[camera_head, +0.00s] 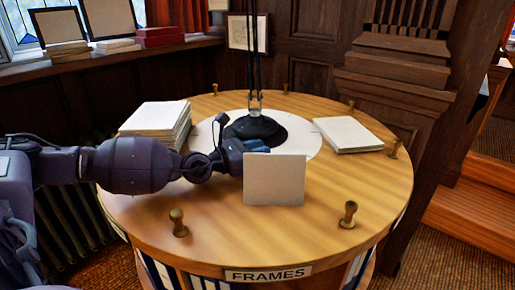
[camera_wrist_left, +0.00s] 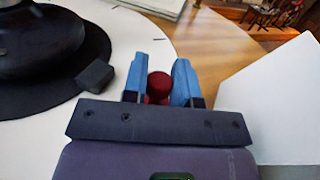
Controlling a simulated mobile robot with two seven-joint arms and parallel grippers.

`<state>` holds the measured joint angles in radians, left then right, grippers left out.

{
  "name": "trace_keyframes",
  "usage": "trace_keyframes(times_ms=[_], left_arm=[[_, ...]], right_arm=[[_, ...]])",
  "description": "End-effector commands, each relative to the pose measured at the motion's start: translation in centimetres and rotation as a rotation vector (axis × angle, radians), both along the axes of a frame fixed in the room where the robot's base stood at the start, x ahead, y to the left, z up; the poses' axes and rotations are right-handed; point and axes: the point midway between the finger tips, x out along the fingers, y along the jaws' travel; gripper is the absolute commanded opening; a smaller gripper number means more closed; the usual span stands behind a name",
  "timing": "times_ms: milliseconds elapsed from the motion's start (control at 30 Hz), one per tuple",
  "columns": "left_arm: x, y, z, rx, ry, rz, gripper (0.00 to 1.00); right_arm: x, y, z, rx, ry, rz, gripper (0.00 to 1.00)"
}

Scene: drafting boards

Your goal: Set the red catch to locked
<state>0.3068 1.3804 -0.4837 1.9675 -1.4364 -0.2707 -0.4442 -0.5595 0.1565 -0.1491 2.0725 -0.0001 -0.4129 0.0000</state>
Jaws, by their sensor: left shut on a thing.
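The red catch (camera_wrist_left: 158,86) shows in the left wrist view as a dark red rounded knob. My left gripper (camera_wrist_left: 164,66) has its blue fingers on either side of the catch and is shut on it. In the head view my left gripper (camera_head: 257,146) reaches in from the left, behind a pale upright board (camera_head: 274,181) that hides the catch and most of the fingers. The board stands to the right of the fingers in the wrist view (camera_wrist_left: 282,100). Which setting the catch is in cannot be told. My right gripper is in neither view.
The round wooden table (camera_head: 220,232) carries a black lamp base (camera_head: 255,129) on a white disc, just behind my gripper. A stack of white boards (camera_head: 155,119) stands left and a thinner stack (camera_head: 347,135) right. Several pegs (camera_head: 348,214) stand near the rim.

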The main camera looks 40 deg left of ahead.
Motion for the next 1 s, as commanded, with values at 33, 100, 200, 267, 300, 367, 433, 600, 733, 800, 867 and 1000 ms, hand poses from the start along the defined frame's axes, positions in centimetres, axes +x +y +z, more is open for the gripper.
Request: trace_keyframes(times_ms=[33,100,200,267,300,367,433,600,733,800,867,1000], left_arm=[[-0.2,-0.3,-0.2,-0.002,0.004,-0.007,0.0],[-0.2,-0.3,-0.2,-0.003,0.005,-0.007,0.0],[-0.2,-0.3,-0.3,-0.003,0.006,-0.007,0.38],[-0.2,-0.3,-0.2,-0.003,0.005,-0.007,0.48],[-0.2,-0.3,-0.2,-0.003,0.005,-0.006,0.51],[-0.2,-0.3,-0.2,-0.002,0.004,-0.006,0.51],[-0.1,-0.2,-0.2,-0.003,0.004,-0.005,0.51],[-0.2,-0.1,-0.2,-0.002,0.003,-0.004,0.51],[-0.7,0.2,-0.2,-0.002,0.003,-0.002,0.51],[-1.2,0.5,-0.3,-0.001,0.005,-0.001,0.51],[-1.7,0.8,-0.3,0.0,0.007,-0.001,0.51],[-3.1,1.5,-0.3,0.0,0.007,-0.002,0.51]], right_arm=[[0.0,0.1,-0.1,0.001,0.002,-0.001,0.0],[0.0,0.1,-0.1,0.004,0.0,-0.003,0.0],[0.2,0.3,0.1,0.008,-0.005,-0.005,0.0],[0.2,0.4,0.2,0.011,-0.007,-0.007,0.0],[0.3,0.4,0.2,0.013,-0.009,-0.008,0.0],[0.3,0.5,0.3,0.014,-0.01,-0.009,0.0],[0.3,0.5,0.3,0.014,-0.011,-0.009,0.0],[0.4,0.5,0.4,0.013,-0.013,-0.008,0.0],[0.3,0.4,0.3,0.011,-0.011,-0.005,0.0],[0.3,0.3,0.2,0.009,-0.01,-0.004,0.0],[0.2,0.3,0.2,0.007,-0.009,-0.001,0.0],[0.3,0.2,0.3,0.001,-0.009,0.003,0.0]])
